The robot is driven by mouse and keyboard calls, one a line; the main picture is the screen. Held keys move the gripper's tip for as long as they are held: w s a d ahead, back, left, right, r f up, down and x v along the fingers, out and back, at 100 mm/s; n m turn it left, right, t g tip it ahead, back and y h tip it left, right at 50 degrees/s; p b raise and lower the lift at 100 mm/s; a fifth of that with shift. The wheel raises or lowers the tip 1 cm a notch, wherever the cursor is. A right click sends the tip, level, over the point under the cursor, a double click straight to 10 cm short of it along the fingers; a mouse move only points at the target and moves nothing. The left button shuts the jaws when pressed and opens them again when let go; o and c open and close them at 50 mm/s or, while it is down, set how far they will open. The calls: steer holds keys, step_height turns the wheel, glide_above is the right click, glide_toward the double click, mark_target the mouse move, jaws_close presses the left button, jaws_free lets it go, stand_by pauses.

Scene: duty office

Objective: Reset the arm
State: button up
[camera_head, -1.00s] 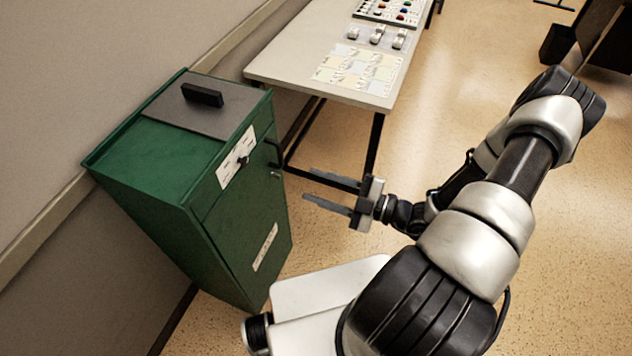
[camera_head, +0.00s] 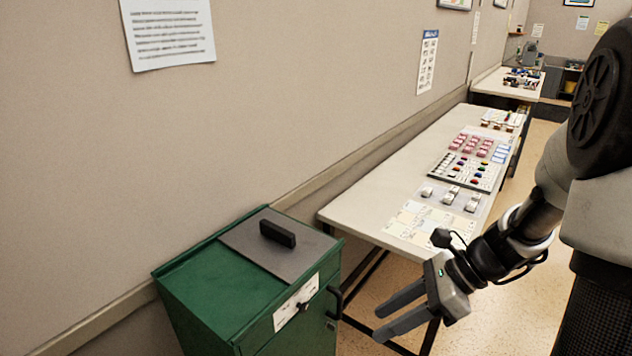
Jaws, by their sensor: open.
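My gripper (camera_head: 388,318) is at the lower right of the head view, at the end of my bent arm. Its two grey fingers point down and to the left and stand apart, with nothing between them. It hangs in front of the table's near end and to the right of the green cabinet (camera_head: 205,290), apart from the cabinet as far as I can see. My arm comes in from the right edge of the view.
The green cabinet has a grey top plate with a black handle (camera_head: 277,233) and a dark door handle. A long table (camera_head: 365,207) along the wall carries switches, papers and a button panel (camera_head: 466,170). Another table (camera_head: 490,84) stands farther back. Floor shows at right.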

steer(key=s+r+n+t+h+p, duration=0.1)
steer(key=s+r+n+h, duration=0.3)
steer(key=r+n, duration=0.4)
steer(key=s+r+n+t+h, duration=0.4)
steer(key=r+n, duration=0.5)
steer(key=n, duration=0.4)
steer(key=shift+s+n+h+p, duration=0.3)
steer(key=shift+s+n+p, duration=0.1)
steer(key=shift+s, duration=0.4)
steer(key=shift+a+r, duration=0.1)
